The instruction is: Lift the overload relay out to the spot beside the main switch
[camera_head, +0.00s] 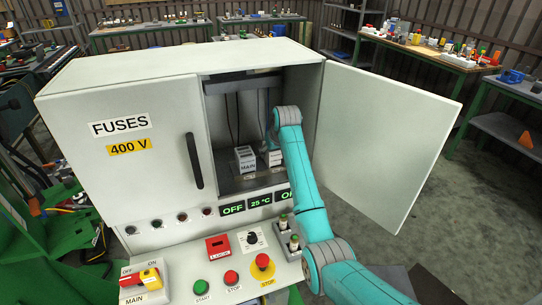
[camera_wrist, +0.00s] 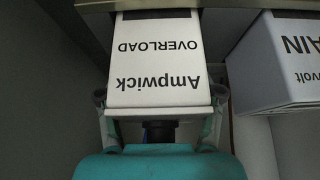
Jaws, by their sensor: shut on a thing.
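The overload relay (camera_wrist: 157,62) is a white box marked "Ampwick OVERLOAD", upside down in the wrist view. My gripper (camera_wrist: 160,98) has one finger on each side of its near end and is shut on it. In the head view, the relay (camera_head: 272,158) shows as a white block inside the open cabinet, partly hidden by my arm. A white box marked "MAIN" (camera_head: 246,158) stands to its left. It also shows in the wrist view (camera_wrist: 285,65) at the right, with a gap between the two. A red and yellow rotary switch marked "MAIN" (camera_head: 144,281) sits on the front panel.
The cabinet's left door (camera_head: 125,165) is closed and its right door (camera_head: 390,130) stands open, right of my arm. A dark ledge (camera_head: 228,185) lies inside the opening. A control panel with buttons (camera_head: 202,287) juts out below. Cables hang at the cabinet's back.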

